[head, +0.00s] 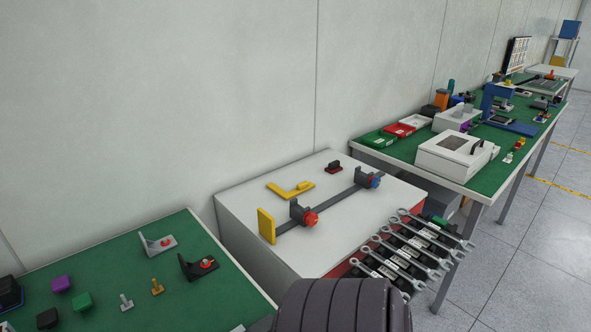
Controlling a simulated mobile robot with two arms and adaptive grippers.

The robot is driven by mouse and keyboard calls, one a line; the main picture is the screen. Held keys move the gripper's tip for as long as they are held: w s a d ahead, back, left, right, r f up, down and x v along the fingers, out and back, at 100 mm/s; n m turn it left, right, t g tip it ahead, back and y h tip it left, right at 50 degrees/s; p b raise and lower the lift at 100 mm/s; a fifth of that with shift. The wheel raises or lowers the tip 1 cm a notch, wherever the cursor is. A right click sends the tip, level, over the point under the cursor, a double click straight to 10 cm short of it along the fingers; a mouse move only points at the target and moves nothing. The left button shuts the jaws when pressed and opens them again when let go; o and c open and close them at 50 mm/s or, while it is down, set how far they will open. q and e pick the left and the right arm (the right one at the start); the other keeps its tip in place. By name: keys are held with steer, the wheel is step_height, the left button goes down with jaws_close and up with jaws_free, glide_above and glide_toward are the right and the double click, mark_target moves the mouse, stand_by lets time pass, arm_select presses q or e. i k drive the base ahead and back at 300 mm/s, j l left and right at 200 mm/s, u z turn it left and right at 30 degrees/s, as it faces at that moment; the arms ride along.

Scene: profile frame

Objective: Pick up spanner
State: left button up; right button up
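Several silver spanners (412,248) lie side by side in a dark rack with white labels, at the right front edge of the white box-like bench. Their open ends point toward the lower right and the ring or jaw ends toward the left. A dark ribbed cylinder (343,305), part of my own body, rises at the bottom middle and stands in front of the rack's lower left end. Neither of my grippers shows in the head view.
The white bench (240,205) carries a dark profile rail (338,202) with red and blue knobs and a yellow angle piece (290,190). Green-topped tables stand at the left (120,262) and far right (505,170). Open grey floor (545,255) lies at the right.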

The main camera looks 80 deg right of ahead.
mark_target(420, 234)
steer(key=z, duration=3.3)
steer(key=u, duration=3.6)
steer(key=z, duration=3.35)
